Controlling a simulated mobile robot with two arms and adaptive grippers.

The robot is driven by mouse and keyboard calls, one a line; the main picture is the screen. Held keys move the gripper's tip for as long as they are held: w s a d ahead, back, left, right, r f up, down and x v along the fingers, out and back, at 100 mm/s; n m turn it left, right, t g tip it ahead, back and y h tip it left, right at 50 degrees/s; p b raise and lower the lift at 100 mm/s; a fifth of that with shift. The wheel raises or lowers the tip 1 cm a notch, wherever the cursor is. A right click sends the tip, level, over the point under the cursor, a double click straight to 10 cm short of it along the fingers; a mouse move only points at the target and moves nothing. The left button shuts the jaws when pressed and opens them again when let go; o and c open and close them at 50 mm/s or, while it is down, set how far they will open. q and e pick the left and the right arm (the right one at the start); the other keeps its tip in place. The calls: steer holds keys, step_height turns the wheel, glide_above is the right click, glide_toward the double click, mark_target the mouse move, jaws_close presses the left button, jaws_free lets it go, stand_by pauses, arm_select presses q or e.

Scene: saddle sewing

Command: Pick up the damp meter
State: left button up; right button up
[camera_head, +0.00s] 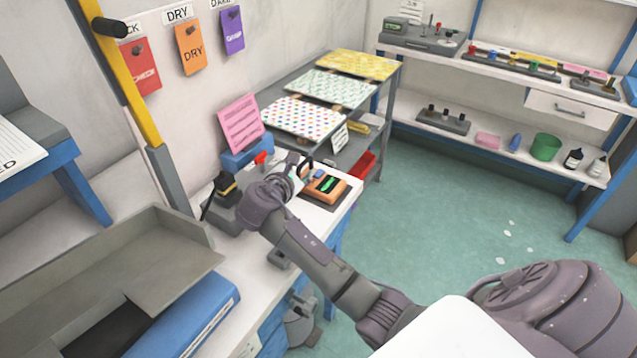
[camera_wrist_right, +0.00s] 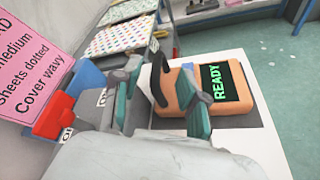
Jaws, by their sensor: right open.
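The damp meter (camera_head: 326,187) is an orange device with a dark screen and a black loop handle. It lies on a dark grey pad on the white bench top. In the right wrist view the damp meter (camera_wrist_right: 230,106) shows green "READY" text. My right gripper (camera_head: 299,174) is over the meter's left end. In the wrist view my right gripper (camera_wrist_right: 163,98) is open, with the black handle (camera_wrist_right: 157,72) showing between its teal-padded fingers. Whether either finger touches the handle is unclear. My left gripper is not in view.
A pink note (camera_head: 240,124) stands in a blue holder behind the gripper. A grey device (camera_head: 225,207) is at its left. A rack with patterned sheets (camera_head: 305,118) stands behind. A grey tray (camera_head: 150,250) and blue binder (camera_head: 205,315) lie nearer. The floor at right is mostly open.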

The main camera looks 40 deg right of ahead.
mark_target(302, 165)
steer(key=x, duration=0.4)
steer(key=shift+w+f, duration=0.1)
steer(key=shift+w, duration=0.15)
steer(key=shift+a, duration=0.1)
jaws_close()
